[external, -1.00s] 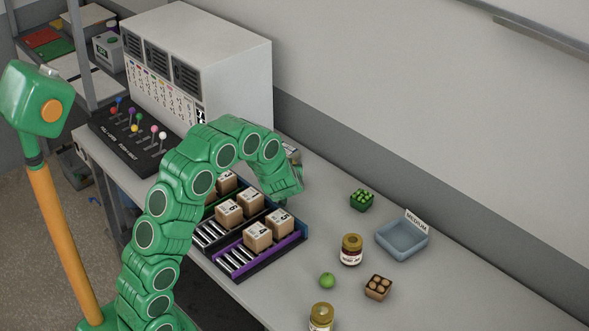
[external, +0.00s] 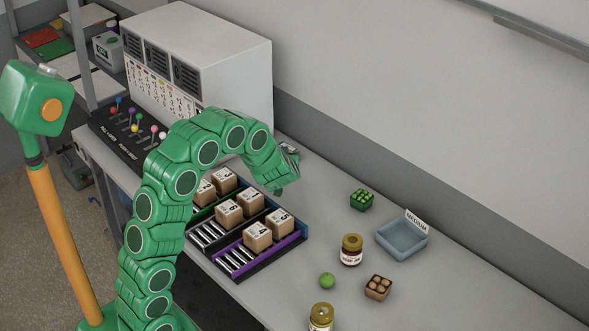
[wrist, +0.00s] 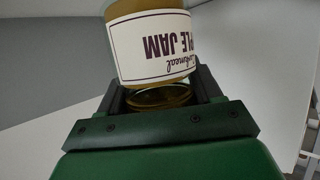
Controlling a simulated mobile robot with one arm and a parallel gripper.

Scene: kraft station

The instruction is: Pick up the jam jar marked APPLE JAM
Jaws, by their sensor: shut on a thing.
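The apple jam jar (wrist: 155,50) fills the upper middle of the wrist view, amber with a cream label reading "...PLE JAM", upside down in the picture. Its lid end (wrist: 160,97) sits between the dark fingers of my gripper (wrist: 160,92), which is shut on it. In the external view my gripper (external: 288,168) is above the bench, just behind the box racks. The jar is mostly hidden there by my wrist. The first part of the label is out of view.
A dark red jam jar (external: 351,251) and a gold-lidded jar (external: 321,317) stand at the right. Box racks (external: 265,262) lie below my arm.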

